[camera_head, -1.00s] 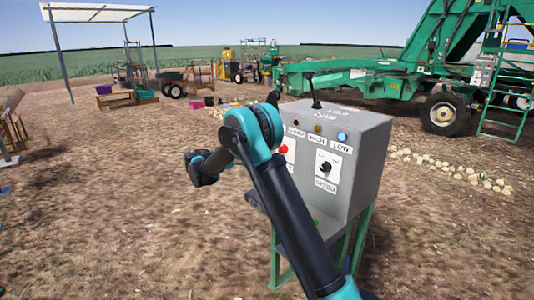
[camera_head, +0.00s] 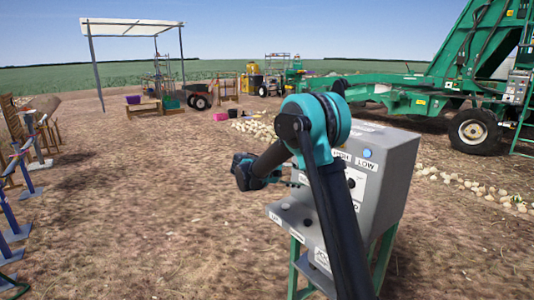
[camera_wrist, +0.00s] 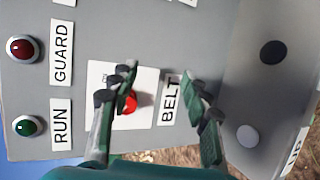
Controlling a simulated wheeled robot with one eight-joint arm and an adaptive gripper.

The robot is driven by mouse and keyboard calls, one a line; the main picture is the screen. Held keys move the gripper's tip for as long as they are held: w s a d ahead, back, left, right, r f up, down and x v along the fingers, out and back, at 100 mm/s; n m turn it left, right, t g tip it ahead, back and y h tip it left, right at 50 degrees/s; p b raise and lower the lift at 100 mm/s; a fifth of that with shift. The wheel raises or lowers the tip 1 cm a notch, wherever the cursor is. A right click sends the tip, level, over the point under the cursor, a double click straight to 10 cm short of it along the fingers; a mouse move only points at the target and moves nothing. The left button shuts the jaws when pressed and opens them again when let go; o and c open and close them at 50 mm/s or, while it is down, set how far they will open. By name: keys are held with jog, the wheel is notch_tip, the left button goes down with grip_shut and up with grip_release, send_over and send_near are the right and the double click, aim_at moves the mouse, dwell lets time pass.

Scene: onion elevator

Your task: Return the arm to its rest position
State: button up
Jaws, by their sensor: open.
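My arm rises from the bottom of the head view and bends at a teal joint, with the forearm reaching down to the left. My gripper (camera_head: 285,181) points right toward the grey control box (camera_head: 398,170). In the wrist view my gripper (camera_wrist: 160,78) has its two fingers spread, with nothing between them. The left finger partly covers a red button (camera_wrist: 127,103) on a white plate. The BELT label (camera_wrist: 171,100) shows between the fingers. I cannot tell whether the fingertips touch the panel.
The box stands on green legs (camera_head: 384,250). Blue stands (camera_head: 25,175) line the left edge. A green elevator machine (camera_head: 450,85) stands behind right. Bare ground left of the box is open.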

jog(key=s+d+f+y, duration=0.4)
jog(key=s+d, duration=0.1)
jog(key=s, duration=0.3)
jog(key=s+d+f+y, duration=0.3)
jog(key=s+d+f, duration=0.15)
jog(key=s, duration=0.45)
jog(key=s+a+f+m+y, duration=0.2)
jog(key=s+f+y, duration=0.1)
jog(key=s, duration=0.6)
jog(key=s+a+f+m+y, duration=0.1)
jog(key=s+f+y, duration=0.3)
jog(key=s, duration=0.5)
jog(key=shift+a+f+m+t, duration=0.4)
jog(key=shift+a+f, duration=0.05)
jog(key=shift+a, duration=0.05)
jog(key=shift+s, duration=0.1)
